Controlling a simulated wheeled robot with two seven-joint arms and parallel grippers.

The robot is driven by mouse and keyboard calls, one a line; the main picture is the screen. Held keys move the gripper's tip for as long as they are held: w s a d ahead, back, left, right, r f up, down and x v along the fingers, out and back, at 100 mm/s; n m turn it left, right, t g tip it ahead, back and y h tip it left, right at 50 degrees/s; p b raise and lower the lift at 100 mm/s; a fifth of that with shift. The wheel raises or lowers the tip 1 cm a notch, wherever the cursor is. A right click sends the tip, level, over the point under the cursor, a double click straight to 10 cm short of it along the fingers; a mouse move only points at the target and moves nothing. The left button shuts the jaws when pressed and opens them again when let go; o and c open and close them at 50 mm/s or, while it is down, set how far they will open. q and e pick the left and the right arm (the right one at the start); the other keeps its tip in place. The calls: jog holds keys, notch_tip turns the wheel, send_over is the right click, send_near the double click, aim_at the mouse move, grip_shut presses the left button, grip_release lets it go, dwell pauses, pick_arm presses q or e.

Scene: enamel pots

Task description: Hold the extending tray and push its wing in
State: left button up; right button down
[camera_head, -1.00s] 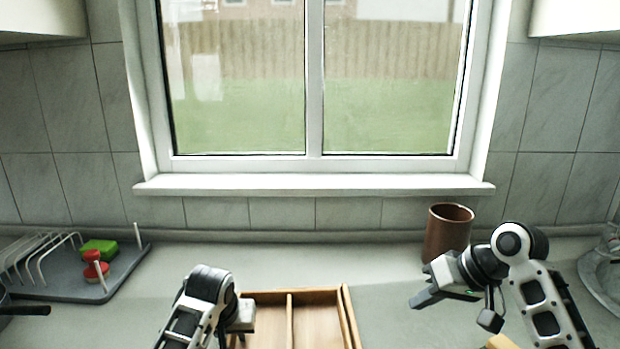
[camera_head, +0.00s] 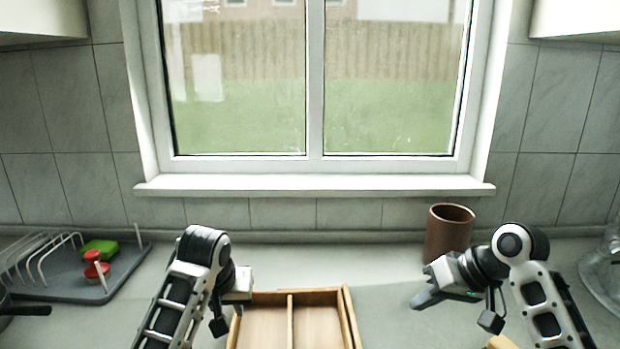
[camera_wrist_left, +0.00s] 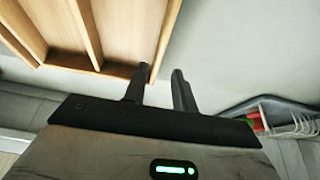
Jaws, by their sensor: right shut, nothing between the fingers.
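The wooden tray (camera_head: 290,322) lies on the counter at the bottom centre of the head view, cut off by the lower edge. A divider splits it lengthwise. A narrow wing (camera_head: 351,318) shows along its right side. In the left wrist view, the tray (camera_wrist_left: 98,30) fills the upper left. My left gripper (camera_wrist_left: 160,82) is open, with counter visible between its fingers. One finger is close to a tray corner; I cannot tell if they touch. In the head view its fingertips are hidden. My right gripper (camera_head: 424,298) is shut and empty, right of the tray and apart from it.
A brown cup (camera_head: 447,235) stands at the back right. A grey dish rack (camera_head: 75,275) with a green sponge (camera_head: 100,247) and red items is at the left. A glass object (camera_head: 602,265) is at the right edge. Counter behind the tray is clear.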

pick_arm(q)
jog(key=shift+o, duration=0.3)
jog(key=o, duration=0.5)
jog(key=v, duration=0.7)
jog(key=shift+r, duration=0.3)
jog(key=shift+s, duration=0.1)
